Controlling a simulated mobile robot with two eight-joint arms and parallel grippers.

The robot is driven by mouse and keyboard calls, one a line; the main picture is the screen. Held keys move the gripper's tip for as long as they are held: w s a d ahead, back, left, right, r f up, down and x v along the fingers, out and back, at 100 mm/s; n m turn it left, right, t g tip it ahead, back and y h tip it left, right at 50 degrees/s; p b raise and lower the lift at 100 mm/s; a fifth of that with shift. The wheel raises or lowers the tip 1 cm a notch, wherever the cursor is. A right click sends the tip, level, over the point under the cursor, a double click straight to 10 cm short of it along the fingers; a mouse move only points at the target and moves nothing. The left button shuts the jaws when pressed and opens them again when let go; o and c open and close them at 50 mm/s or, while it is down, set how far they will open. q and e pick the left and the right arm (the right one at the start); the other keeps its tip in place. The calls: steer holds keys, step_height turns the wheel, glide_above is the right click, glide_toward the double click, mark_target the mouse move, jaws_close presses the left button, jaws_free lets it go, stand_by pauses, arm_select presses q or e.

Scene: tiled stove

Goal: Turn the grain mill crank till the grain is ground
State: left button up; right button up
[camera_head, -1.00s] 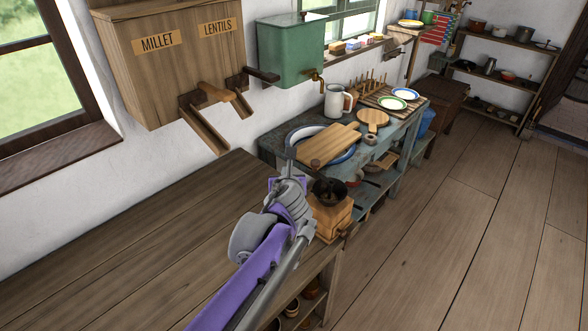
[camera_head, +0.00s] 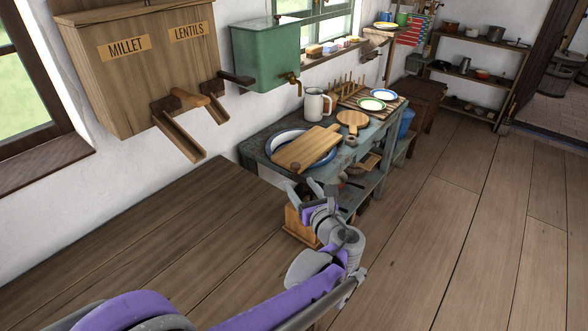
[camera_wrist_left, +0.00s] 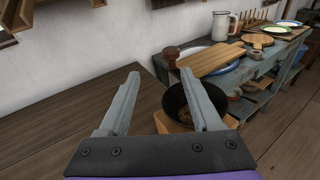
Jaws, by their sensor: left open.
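The grain mill (camera_head: 298,226) is a wooden box at the right end of the wooden counter, partly hidden by my left gripper in the head view. In the left wrist view, its dark bowl (camera_wrist_left: 178,99) shows beyond and partly behind the right finger, with some brownish matter inside. A small brown knob (camera_wrist_left: 171,56) stands just beyond the bowl; I cannot tell for sure whether it is the crank's handle. My left gripper (camera_head: 308,189) is open, fingers apart at the mill, with nothing seen between them (camera_wrist_left: 158,75). My right gripper is not in view.
The wooden counter (camera_head: 150,235) is bare left of the mill. A blue-grey washstand (camera_head: 378,140) beyond holds a cutting board (camera_head: 306,149), a jug (camera_head: 315,104) and plates. A millet and lentils dispenser (camera_head: 140,65) hangs above the counter. The floor at right is clear.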

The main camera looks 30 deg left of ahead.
mark_target(297, 167)
arm_select(q)
steer(key=shift+n+t+y, duration=0.3)
steer(key=shift+n+y, duration=0.1)
steer(key=shift+y, duration=0.2)
steer(key=x, duration=0.3)
steer(key=w+x, duration=0.1)
steer(key=x, duration=0.2)
steer(key=d+x, duration=0.1)
steer(key=x, duration=0.2)
steer(key=shift+w+r, duration=0.2)
steer(key=shift+w, duration=0.25)
steer(key=shift+c, duration=0.2)
jaws_close()
stand_by(0.4)
